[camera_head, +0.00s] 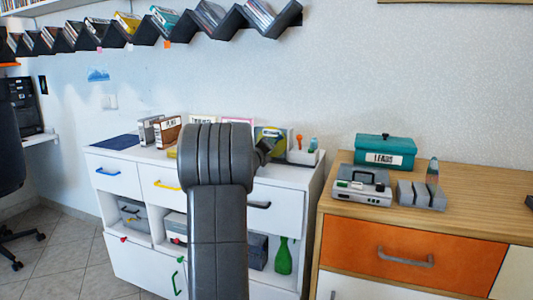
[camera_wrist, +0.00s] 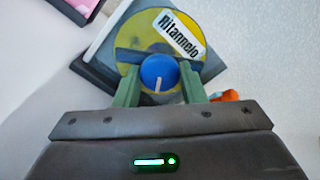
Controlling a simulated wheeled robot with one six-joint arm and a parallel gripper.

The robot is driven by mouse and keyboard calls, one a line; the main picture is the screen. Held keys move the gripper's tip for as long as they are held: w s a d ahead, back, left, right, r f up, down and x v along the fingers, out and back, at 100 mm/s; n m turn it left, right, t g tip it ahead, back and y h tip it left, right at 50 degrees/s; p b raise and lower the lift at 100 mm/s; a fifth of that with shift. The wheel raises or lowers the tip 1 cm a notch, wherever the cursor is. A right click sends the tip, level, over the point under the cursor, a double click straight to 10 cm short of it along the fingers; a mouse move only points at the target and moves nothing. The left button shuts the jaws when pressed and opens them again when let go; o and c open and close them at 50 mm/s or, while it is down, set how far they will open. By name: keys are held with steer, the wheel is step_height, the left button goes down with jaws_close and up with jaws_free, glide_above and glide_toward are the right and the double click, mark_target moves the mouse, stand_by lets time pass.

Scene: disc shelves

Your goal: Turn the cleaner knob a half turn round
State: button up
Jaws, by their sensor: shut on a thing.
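The blue knob (camera_wrist: 157,72) with a white pointer line shows in the wrist view. It sits at the lower part of a yellow disc (camera_wrist: 132,47) labelled "Ritannelo", on a dark, square-edged cleaner body (camera_wrist: 88,64). The pointer line points down towards my gripper's base. My gripper (camera_wrist: 160,78) has its two green fingers on either side of the knob, shut on it. In the head view the cleaner's yellow face (camera_head: 268,133) stands on the white cabinet, partly covered by my arm. The knob and my fingers are hidden there.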

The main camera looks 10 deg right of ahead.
steer(key=m+b, duration=0.1)
steer(key=m, duration=0.2)
steer(key=m+b, duration=0.2)
steer(key=m, duration=0.1)
steer(key=shift+f+m, duration=0.2)
steer(key=shift+m, duration=0.1)
stand_by(0.5)
steer(key=o, duration=1)
steer(key=shift+r, duration=0.1)
steer(key=v, duration=1.4)
steer(key=shift+w+d, duration=0.1)
steer(key=shift+w, duration=0.05)
